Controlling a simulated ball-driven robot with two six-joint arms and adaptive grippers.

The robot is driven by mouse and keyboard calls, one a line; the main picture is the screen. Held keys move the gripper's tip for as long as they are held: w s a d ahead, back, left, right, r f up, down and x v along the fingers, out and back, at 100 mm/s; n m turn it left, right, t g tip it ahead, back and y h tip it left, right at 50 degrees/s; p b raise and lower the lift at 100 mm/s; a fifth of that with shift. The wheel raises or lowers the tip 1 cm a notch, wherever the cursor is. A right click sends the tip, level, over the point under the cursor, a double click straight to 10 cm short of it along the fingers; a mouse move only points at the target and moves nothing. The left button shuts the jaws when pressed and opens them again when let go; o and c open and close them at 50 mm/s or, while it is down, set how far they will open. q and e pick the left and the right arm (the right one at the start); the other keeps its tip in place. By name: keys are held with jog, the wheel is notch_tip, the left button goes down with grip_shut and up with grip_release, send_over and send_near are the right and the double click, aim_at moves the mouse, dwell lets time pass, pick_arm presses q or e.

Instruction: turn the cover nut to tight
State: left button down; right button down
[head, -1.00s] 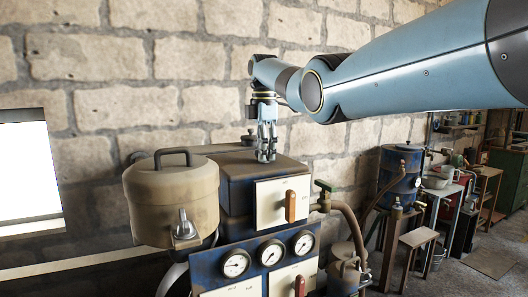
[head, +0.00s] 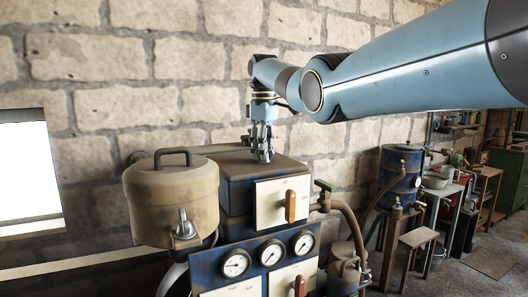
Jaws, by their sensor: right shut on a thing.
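My right gripper (head: 262,148) comes down from above onto the top of the blue engine box (head: 232,190), its fingers pointing down. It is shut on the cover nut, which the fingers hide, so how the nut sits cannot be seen. A tan round tank (head: 170,195) with a dark handle on its lid stands left of the box. A metal wing nut (head: 183,224) shows on the tank's front bracket, apart from the gripper. My left gripper is not in view.
A white panel with an orange-brown lever (head: 290,207) is on the box's front, above several round gauges (head: 270,252). Hoses (head: 350,222) and a blue drum (head: 402,172) stand to the right. A stone wall (head: 130,85) is close behind.

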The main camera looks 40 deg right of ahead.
jog(key=m, duration=0.6)
jog(key=shift+m, duration=0.3)
dwell(0.5)
jog(key=c, duration=1.1)
grip_release()
jog(key=shift+c, duration=0.2)
jog(key=shift+r, duration=0.1)
notch_tip(320, 180, up, 12)
jog(key=shift+f, duration=0.2)
